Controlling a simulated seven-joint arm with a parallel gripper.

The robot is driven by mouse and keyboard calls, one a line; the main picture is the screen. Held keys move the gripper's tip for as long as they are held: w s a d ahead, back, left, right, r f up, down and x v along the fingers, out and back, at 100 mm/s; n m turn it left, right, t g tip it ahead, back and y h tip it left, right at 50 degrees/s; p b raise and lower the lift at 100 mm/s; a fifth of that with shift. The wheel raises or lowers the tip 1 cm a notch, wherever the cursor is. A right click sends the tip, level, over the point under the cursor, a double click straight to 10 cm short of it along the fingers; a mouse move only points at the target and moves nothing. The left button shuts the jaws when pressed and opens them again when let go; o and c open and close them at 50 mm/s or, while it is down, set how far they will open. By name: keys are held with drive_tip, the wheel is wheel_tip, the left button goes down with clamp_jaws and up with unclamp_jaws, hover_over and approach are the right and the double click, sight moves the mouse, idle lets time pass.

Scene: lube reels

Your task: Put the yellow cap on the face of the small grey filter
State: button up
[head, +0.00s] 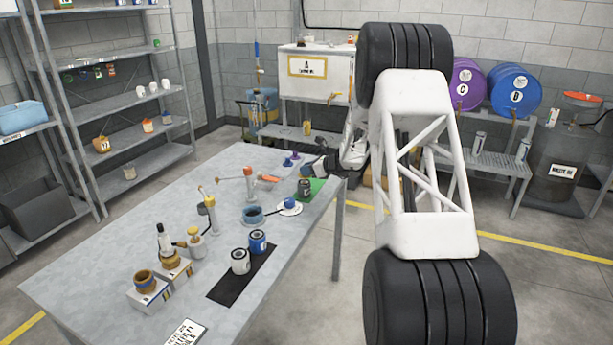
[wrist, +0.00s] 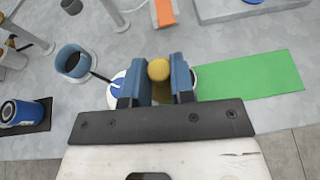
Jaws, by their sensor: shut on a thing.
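My gripper (wrist: 160,82) is shut on the yellow cap (wrist: 159,69), which sits between its two blue fingers in the wrist view. In the head view my gripper (head: 322,166) is over the far right end of the table, and the cap cannot be made out there. A small dark grey filter (head: 304,188) stands upright on the green mat (head: 317,187), just below and left of the gripper in the picture. In the wrist view the green mat (wrist: 250,85) lies right of the fingers. The filter is mostly hidden there, and I cannot tell whether the cap touches it.
A white dish with a blue piece (head: 289,207) and a blue-grey cup (head: 252,215) stand close by. A blue filter (head: 257,241) and a whitish filter (head: 240,261) stand on a black mat. Several pumps and pots fill the left part. The table's right edge is close.

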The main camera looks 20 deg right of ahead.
drive_tip(key=shift+w+d+f, duration=0.1)
drive_tip(key=shift+w+d, duration=0.15)
drive_tip(key=shift+w, duration=0.75)
drive_tip(key=shift+f, duration=1.75)
drive_tip(key=shift+f, duration=0.1)
drive_tip(key=o, duration=0.9)
drive_tip(key=shift+s+d+r, duration=0.25)
drive_tip(key=shift+s+r, duration=0.05)
drive_tip(key=v, duration=1.1)
